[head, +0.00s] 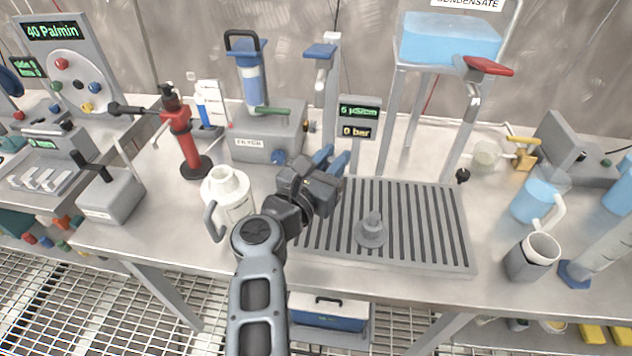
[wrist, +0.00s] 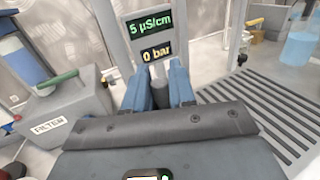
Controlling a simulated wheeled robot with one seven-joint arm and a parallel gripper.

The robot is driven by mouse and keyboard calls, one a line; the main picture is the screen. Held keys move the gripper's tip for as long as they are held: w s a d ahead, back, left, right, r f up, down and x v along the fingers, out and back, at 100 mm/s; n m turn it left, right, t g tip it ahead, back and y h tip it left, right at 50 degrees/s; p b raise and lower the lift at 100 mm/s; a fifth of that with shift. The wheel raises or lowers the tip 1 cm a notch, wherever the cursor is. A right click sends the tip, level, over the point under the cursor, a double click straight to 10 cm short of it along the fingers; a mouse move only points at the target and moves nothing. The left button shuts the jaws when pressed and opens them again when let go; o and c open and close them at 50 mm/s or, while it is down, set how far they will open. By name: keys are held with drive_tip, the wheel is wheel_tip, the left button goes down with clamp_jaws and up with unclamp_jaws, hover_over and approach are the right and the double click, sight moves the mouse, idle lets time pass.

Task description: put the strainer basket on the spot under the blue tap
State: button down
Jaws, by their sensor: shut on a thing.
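My gripper (head: 333,160) has its blue fingers shut on a small dark grey round piece (wrist: 161,97), apparently the strainer basket. Only a part of it shows between the fingertips in the wrist view, and in the head view the gripper hides it. The blue tap (head: 320,51) tops a grey post behind the gripper, its spout pointing down. My gripper is below and slightly right of that spout in the picture, near the grate's back left corner. The spot under the tap is not clearly visible. I cannot tell whether the piece touches the surface below.
The slatted drain grate (head: 457,245) bears a grey cone-shaped piece (head: 372,231). The filter unit (head: 262,140) stands left of the gripper, a white jug (head: 230,190) at front left. A display sign (head: 358,122) stands close behind the fingers. A red-handled tap (head: 487,67) is at right.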

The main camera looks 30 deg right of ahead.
drive_tip(key=shift+w+a+f+p, duration=0.15)
drive_tip(key=shift+a+f, duration=0.25)
drive_tip(key=shift+f, duration=0.5)
drive_tip(key=shift+w+a+f+p, duration=0.15)
drive_tip(key=shift+a+f, duration=0.2)
drive_tip(key=shift+f, duration=0.6)
drive_tip(key=shift+w+a+f+p, duration=0.15)
drive_tip(key=shift+a+f, duration=0.25)
drive_tip(key=shift+f, duration=0.5)
drive_tip(key=shift+f, duration=0.2)
drive_tip(key=c, duration=0.9)
unclamp_jaws()
drive_tip(key=shift+r, duration=0.1)
drive_tip(key=shift+c, duration=0.2)
drive_tip(key=shift+r, duration=0.25)
drive_tip(key=b+v, duration=0.1)
drive_tip(key=v, duration=0.2)
drive_tip(key=b+v, duration=0.1)
drive_tip(key=v, duration=0.3)
drive_tip(key=b+v, duration=0.1)
drive_tip(key=v, duration=0.2)
drive_tip(key=shift+s+a+f, duration=0.2)
drive_tip(key=shift+a+f, duration=0.05)
drive_tip(key=shift+f, duration=0.05)
drive_tip(key=shift+s+a+r, duration=0.1)
drive_tip(key=shift+s+a, duration=0.25)
drive_tip(key=shift+a, duration=0.2)
